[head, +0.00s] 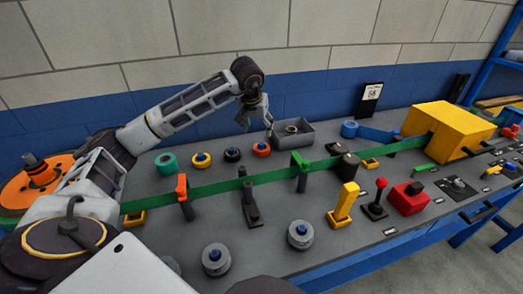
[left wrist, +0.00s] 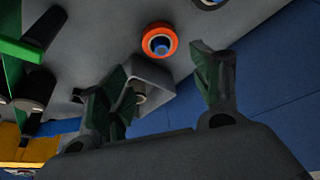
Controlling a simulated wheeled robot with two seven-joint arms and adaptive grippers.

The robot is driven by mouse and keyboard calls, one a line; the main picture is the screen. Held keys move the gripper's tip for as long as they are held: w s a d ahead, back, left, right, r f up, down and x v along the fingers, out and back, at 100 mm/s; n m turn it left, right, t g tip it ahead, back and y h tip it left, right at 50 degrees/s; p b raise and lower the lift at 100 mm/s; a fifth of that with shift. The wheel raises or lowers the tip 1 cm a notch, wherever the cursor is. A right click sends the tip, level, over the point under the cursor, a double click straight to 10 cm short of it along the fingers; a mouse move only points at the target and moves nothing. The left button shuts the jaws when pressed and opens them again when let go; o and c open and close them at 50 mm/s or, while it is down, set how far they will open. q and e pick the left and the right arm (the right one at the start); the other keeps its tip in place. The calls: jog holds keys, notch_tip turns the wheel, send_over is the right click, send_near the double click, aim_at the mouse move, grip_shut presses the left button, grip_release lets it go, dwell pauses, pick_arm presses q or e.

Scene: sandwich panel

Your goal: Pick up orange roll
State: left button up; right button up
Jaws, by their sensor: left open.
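The orange roll (head: 261,149), a ring with a blue core, sits on the grey panel (head: 300,215) near its back edge, right of a black roll. It also shows at the top middle of the left wrist view (left wrist: 160,41). My left gripper (head: 256,118) hangs above and behind the orange roll, next to the grey tray. Its fingers are apart and empty, and clear of the roll. In the left wrist view its fingers (left wrist: 163,78) spread to either side below the roll. My right gripper is not in view.
The grey tray (head: 307,130) holds a ring, close to the roll's right. A black roll (head: 232,155), a yellow roll (head: 202,160) and a teal roll (head: 166,163) stand to the left. A green belt (head: 225,186) runs in front, toward a yellow box (head: 448,128). The wall is behind.

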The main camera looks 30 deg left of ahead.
pick_arm(q)
send_over(261, 144)
jog(key=s, duration=0.2)
jog(key=f, duration=0.6)
jog(key=shift+d, duration=0.35)
jog(key=shift+b+x, duration=0.3)
jog(key=shift+x, duration=0.55)
jog(key=shift+w, duration=0.1)
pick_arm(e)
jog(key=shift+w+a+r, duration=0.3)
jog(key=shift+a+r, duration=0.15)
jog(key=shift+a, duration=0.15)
pick_arm(q)
jog(key=shift+w+a+f, duration=0.1)
jog(key=shift+w+f, duration=0.15)
jog(key=shift+f, duration=0.35)
jog(key=shift+x, duration=1.9)
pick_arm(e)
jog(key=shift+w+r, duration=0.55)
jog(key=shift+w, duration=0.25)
pick_arm(q)
jog(key=shift+c, duration=0.5)
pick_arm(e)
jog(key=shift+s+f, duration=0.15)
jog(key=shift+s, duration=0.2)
pick_arm(q)
jog(key=c, duration=0.6)
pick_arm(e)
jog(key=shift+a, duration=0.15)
